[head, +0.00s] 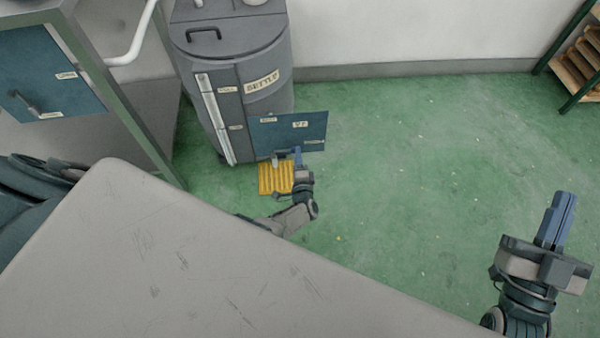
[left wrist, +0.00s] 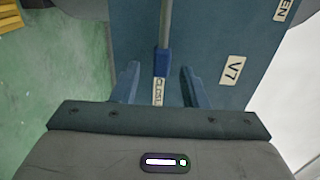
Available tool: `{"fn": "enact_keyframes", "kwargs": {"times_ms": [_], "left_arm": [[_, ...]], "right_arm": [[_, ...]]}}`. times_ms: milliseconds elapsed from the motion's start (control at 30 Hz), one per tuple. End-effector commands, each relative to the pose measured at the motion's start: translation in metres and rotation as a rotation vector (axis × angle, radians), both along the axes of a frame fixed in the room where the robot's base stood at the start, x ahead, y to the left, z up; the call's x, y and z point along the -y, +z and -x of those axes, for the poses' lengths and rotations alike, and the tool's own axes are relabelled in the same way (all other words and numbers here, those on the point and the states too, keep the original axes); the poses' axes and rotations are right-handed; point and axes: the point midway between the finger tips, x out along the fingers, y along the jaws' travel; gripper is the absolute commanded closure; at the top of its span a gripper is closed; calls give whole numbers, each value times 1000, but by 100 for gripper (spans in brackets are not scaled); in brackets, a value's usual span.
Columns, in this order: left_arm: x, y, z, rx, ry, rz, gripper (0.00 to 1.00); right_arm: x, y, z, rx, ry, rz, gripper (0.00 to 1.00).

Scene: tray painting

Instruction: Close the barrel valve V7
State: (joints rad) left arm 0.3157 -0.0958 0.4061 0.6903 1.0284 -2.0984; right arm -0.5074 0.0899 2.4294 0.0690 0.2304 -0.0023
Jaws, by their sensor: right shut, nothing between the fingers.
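The grey barrel (head: 264,103) stands at the upper left in the head view. A blue panel (head: 285,128) with the V7 plate (head: 300,124) is at its lower front. In the left wrist view, the valve lever (left wrist: 163,35) is a grey rod with a blue end that overlaps a plate reading CLOSED (left wrist: 158,92). My left gripper (left wrist: 161,85) is open around the lever's end, with a gap on both sides; it also shows at the panel's lower edge in the head view (head: 297,157). My right gripper (head: 562,205) is shut and empty, far from the barrel.
A grey tabletop (head: 170,260) fills the lower left. A framed cabinet with a blue door (head: 50,70) is at the left. A yellow ribbed mat (head: 275,180) lies below the panel. A rack (head: 578,60) stands at the upper right. Green floor (head: 420,170) between is clear.

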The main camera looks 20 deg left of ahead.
Motion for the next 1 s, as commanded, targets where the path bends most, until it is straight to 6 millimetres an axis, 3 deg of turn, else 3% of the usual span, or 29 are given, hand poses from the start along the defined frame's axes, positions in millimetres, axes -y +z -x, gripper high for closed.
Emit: {"fn": "enact_keyframes", "kwargs": {"times_ms": [300, 500, 700, 1000], "left_arm": [[21, 1, 35, -2, 0, 1, 60], [32, 1, 52, -1, 0, 1, 60], [35, 0, 57, 0, 0, 0, 60], [35, 0, 57, 0, 0, 0, 60]], "right_arm": [[-1, -65, -8, -382, 10, -25, 100], [-3, -94, -4, -535, 16, -34, 100], [-4, -105, -1, -588, 19, -36, 100], [-4, -105, -1, -589, 20, -37, 100]]}}
